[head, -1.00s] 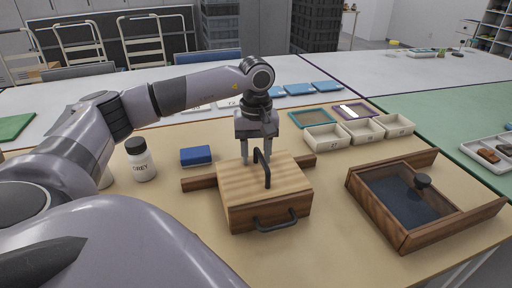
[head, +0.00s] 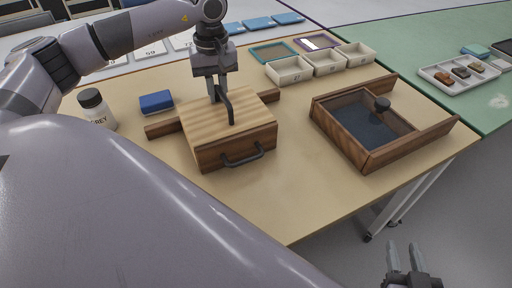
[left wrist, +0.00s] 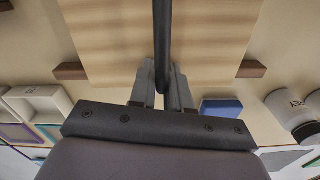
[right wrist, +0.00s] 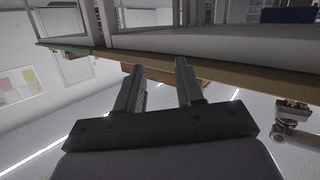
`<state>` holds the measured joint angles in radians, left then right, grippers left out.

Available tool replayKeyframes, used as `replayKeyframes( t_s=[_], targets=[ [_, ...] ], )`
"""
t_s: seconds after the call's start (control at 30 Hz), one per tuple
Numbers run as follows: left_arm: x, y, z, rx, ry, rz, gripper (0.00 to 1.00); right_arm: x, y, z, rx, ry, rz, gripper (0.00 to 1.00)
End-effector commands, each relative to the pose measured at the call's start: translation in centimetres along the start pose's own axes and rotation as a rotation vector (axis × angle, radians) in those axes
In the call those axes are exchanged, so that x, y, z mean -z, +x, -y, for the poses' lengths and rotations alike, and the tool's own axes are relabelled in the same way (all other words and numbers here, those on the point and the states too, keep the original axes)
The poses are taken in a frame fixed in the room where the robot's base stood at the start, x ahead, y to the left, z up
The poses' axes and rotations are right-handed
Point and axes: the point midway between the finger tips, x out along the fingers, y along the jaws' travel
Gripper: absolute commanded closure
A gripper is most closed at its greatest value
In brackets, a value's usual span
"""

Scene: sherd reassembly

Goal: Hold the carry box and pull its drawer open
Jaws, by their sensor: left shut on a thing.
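The carry box (head: 200,122) is a light striped wooden box on the tan table, with a black top handle (head: 229,107) and a darker front carrying a black drawer pull (head: 243,158). The drawer front looks flush with the box. My left gripper (head: 217,96) comes down from above and is shut on the top handle, which also runs between the fingers in the left wrist view (left wrist: 161,45). My right gripper (head: 404,256) is open and empty, low at the bottom right, off the table's front edge. It also shows in the right wrist view (right wrist: 160,88).
A wooden tray with a dark mesh (head: 357,123) stands to the right. A blue block (head: 156,101) and a white jar (head: 97,112) are at left. Cream bins (head: 289,70) stand behind. The table in front of the box is clear.

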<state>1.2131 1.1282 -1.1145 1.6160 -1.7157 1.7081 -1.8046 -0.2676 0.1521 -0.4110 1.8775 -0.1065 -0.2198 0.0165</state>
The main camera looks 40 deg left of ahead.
Motion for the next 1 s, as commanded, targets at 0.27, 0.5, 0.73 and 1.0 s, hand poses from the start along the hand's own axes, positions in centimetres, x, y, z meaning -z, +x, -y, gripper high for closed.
replayKeyframes(
  t_s=[0.27, 0.5, 0.73, 1.0],
  targets=[
    [0.1, -0.1, -0.1, -0.004, 0.001, -0.003, 1.0, 9.7, 5.3, 4.0, 0.114, -0.22, -0.321, 0.63],
    [0.1, -0.1, -0.1, -0.005, 0.001, -0.004, 1.0, 16.8, 7.3, 8.4, 0.227, -0.437, -0.583, 0.63],
    [0.1, -0.2, -0.1, -0.005, 0.001, -0.005, 1.0, 20.6, 7.7, 14.6, 0.398, -0.66, -0.818, 0.63],
    [0.1, -0.2, -0.1, -0.006, 0.001, -0.005, 1.0, 19.5, 6.9, 21.8, 0.703, -0.951, -1.045, 0.63]
  ],
)
